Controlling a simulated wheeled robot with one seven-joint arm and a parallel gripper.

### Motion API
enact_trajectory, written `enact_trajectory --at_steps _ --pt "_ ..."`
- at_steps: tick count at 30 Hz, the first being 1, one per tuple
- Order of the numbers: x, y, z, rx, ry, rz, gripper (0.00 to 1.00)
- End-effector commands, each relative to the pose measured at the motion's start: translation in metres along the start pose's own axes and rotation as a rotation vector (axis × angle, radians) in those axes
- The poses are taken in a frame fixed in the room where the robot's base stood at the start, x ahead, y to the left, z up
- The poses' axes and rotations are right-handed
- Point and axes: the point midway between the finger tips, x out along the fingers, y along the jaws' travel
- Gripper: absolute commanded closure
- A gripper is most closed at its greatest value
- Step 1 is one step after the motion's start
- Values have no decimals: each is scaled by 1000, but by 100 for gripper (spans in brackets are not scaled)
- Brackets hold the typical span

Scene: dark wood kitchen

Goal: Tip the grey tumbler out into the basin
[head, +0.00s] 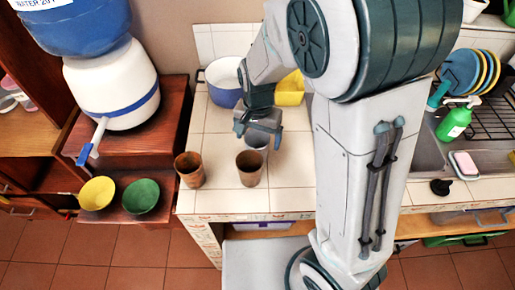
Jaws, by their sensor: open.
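The grey tumbler (256,143) stands on the tiled counter behind a brown cup, partly hidden by that cup and by my gripper. My gripper (259,134) is open, with its fingers over or around the tumbler's top. I cannot tell whether they touch it. The tumbler's inside is not clear to see.
Two brown cups stand near the counter's front, one at the left (189,169) and one before the tumbler (249,168). A yellow container (290,90) is behind my arm. A sink (428,155) with a green bottle (453,124) lies right.

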Motion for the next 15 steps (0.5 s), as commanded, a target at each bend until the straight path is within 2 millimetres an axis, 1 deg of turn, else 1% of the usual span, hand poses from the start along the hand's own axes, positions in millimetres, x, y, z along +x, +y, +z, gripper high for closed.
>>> enact_trajectory --at_steps 3,7,10,15 --pt "16 -1 2 0 -3 5 12" --pt "32 -1 2 0 -3 3 12" --pt "38 -1 2 1 -2 2 12" --pt "39 -2 2 0 -1 0 12"
